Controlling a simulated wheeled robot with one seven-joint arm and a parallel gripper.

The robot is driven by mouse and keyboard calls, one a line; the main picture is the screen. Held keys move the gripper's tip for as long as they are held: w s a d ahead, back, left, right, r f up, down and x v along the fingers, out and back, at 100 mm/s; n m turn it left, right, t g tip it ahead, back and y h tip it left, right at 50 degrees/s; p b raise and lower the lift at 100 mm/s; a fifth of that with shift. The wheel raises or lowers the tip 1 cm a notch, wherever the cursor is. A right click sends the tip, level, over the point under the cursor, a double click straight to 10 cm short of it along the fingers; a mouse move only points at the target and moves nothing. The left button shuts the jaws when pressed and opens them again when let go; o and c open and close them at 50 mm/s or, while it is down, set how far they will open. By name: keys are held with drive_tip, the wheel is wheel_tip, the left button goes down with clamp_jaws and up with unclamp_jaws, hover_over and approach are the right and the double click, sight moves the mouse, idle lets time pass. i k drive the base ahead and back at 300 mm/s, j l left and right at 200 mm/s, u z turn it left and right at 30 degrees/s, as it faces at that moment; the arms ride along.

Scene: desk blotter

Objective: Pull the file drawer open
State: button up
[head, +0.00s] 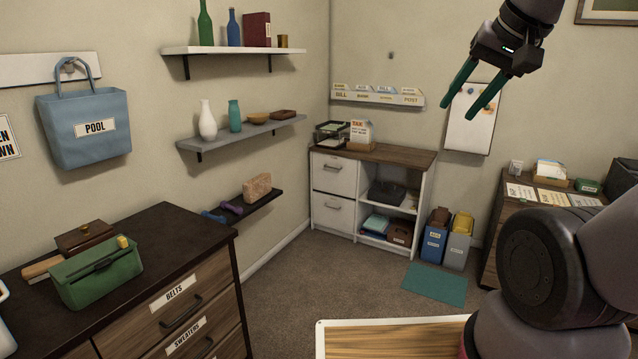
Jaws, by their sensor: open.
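A white cabinet with a brown wooden top (388,152) stands against the back wall in the corner. Its left side has an upper drawer (334,178) and a lower drawer (333,215), both shut, each with a bar handle. No label is readable on either, so I cannot tell which is the file drawer. My gripper (459,116) hangs high at the upper right, its two green fingers apart and empty. In the picture it is above and right of the cabinet, well clear of the drawers.
A dark dresser (160,215) with labelled drawers stands at the left front. Wall shelves (240,132) line the left wall. Blue and grey bins (446,240) and a teal mat (436,284) are right of the cabinet. Carpet (330,280) before the drawers is clear.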

sight(336, 174)
drive_tip(key=i, duration=1.8)
drive_tip(key=i+u, duration=0.1)
drive_tip(key=i, duration=0.75)
drive_tip(key=i+l, duration=0.15)
drive_tip(key=i, duration=0.75)
drive_tip(key=i+l, duration=0.1)
drive_tip(key=i, duration=0.8)
drive_tip(key=j+u, duration=0.05)
